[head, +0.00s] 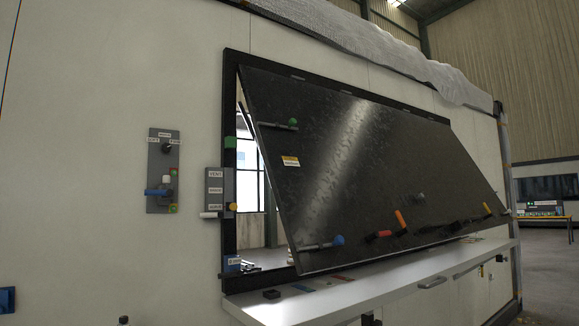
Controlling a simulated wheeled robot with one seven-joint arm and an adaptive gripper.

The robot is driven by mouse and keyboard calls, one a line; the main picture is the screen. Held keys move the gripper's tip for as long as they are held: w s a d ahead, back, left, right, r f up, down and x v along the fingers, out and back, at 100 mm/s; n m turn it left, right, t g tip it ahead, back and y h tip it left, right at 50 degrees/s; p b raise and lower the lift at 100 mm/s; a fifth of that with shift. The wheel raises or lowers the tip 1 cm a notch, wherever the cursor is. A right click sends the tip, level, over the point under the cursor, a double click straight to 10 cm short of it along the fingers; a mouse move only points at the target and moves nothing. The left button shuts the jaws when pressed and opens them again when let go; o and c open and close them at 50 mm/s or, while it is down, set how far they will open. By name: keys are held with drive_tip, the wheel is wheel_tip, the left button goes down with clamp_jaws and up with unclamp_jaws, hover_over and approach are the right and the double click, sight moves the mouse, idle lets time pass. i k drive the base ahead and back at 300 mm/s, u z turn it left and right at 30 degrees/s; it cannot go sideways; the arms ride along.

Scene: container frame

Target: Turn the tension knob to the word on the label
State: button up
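A grey panel (159,190) is fixed to the pale wall, left of the window opening. A small dark knob (167,148) sits near its top, with small white labels around it. The left label (154,141) seems to read SOFT and the right label (174,142) FIRM; the upper one is too small to read. I cannot tell where the knob points. A white and orange label (290,161) is on the dark tilted hatch; its word is unreadable. My gripper is not in view.
A blue lever (157,191) juts out low on the same panel. A second grey plate (214,190) with several labels stands beside the opening. The dark hatch (350,140) tilts outward above a white shelf (390,290). The wall around the knob panel is clear.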

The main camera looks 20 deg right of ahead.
sight(166, 147)
drive_tip(key=z, duration=0.05)
drive_tip(key=k, duration=1.1)
drive_tip(key=u, duration=1.1)
drive_tip(key=i, duration=2)
drive_tip(key=z, duration=0.8)
